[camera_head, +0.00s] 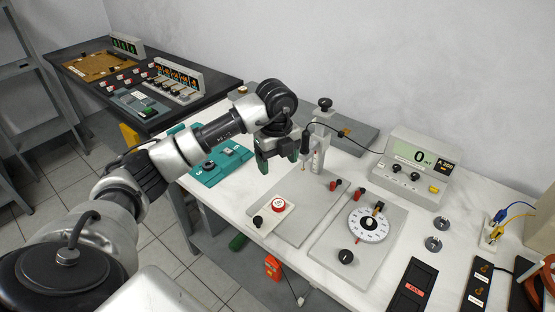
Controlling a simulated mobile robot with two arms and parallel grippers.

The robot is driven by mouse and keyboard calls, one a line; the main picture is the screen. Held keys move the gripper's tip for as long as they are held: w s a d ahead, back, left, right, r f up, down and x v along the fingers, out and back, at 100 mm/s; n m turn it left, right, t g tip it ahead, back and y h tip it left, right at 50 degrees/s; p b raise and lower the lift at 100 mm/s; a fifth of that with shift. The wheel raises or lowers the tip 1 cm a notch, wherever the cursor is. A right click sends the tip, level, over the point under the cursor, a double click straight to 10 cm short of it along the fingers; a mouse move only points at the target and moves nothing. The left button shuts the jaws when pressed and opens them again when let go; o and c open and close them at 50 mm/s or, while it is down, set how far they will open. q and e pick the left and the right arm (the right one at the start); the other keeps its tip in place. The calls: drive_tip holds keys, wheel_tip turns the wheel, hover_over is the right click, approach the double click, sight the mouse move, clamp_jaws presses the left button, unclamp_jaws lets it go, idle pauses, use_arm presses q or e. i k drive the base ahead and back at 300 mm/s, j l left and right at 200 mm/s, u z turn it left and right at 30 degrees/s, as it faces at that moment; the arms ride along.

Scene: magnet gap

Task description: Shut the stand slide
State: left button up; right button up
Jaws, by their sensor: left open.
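The stand (318,150) is a pale upright post with a black knob (325,103) at its top, beside a flat grey plate (305,213). A thin probe and a black cable are at the post. I cannot tell clearly which part is the slide or how far it is open; my gripper hides part of this area. My left gripper (278,154), with dark green fingers, is open and empty, just left of the post and above the table. I cannot tell whether it touches the stand. My right gripper is not in view.
A meter (413,168) reading 0 stands at the back right. A dial panel (351,245) is right of the plate, which bears a red button (278,204) and black knob (258,221). A teal panel (218,167) lies left. Several black boxes fill the front right.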

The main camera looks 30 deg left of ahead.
sight(264, 222)
drive_tip(key=u, duration=1.1)
drive_tip(key=l, duration=0.5)
